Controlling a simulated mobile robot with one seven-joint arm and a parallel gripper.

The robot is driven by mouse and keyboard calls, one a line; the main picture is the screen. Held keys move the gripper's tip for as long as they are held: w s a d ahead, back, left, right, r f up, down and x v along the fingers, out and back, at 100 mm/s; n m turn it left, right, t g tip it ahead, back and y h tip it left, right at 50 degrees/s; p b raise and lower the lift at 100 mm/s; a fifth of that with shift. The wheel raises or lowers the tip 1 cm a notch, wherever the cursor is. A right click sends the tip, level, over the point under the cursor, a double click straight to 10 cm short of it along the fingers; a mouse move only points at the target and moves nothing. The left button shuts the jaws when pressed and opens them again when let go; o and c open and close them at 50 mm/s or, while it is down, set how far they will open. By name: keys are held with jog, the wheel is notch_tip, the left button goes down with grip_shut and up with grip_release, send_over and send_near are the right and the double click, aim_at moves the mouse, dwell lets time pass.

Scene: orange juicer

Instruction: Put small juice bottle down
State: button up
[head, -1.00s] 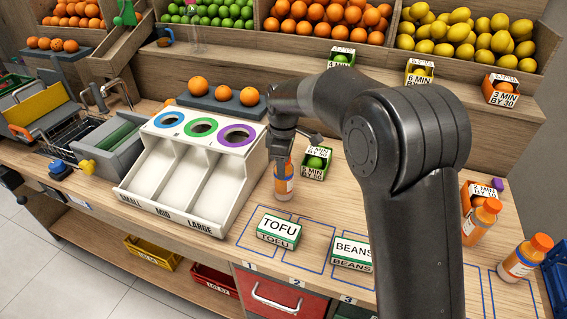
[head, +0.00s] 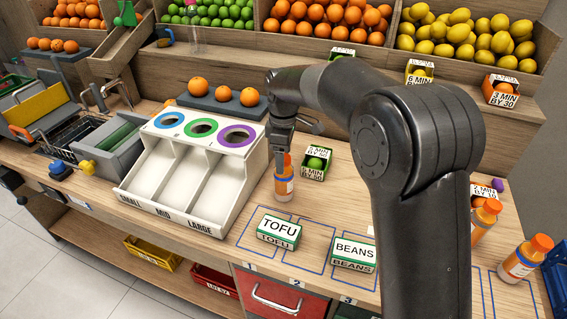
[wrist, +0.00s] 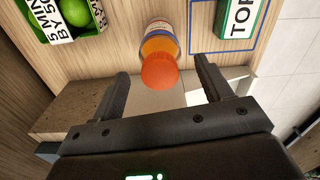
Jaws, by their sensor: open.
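The small juice bottle (head: 284,186) has an orange cap and a white and blue label. It stands upright on the wooden counter, just right of the white sorter. My gripper (head: 282,148) is directly above it, pointing down. In the wrist view the bottle's orange cap (wrist: 159,71) lies in the gap between the two spread fingers of my gripper (wrist: 162,76), with space on both sides. The fingers are open and do not appear to touch the bottle. My gripper hides part of the bottle's top in the head view.
The white three-lane sorter (head: 262,152) stands close on the left. A lime box (head: 314,174) is just to the right. A TOFU box (head: 278,232) and a BEANS box (head: 353,254) lie in front on blue outlines. Two larger juice bottles stand at far right.

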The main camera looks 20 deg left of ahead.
notch_tip(320, 180, up, 9)
jog(key=shift+f, duration=0.2)
jog(key=shift+d+r, duration=0.1)
jog(key=shift+d, duration=0.1)
jog(key=s+d+r+m+t, duration=0.1)
jog(key=s+d+r+m, duration=0.15)
jog(key=d, duration=0.55)
jog(key=s+d+r+m+t, duration=0.1)
jog(key=s+d+r+m, duration=0.2)
jog(key=d, duration=0.4)
jog(key=s+d+r+m+t, duration=0.1)
jog(key=s+d+r+m, duration=0.2)
jog(key=d, duration=0.5)
jog(key=s+d+f+m+t, duration=0.1)
jog(key=s+d+f+m, duration=0.2)
jog(key=s+d+m, duration=0.2)
jog(key=s+d+f+m+t, duration=0.1)
jog(key=s+d+f+m, duration=0.3)
jog(key=s+d, duration=0.5)
jog(key=shift+s+d+f+m+t, duration=0.2)
jog(key=shift+s+d+m+t, duration=0.15)
jog(key=shift+s+m, duration=0.85)
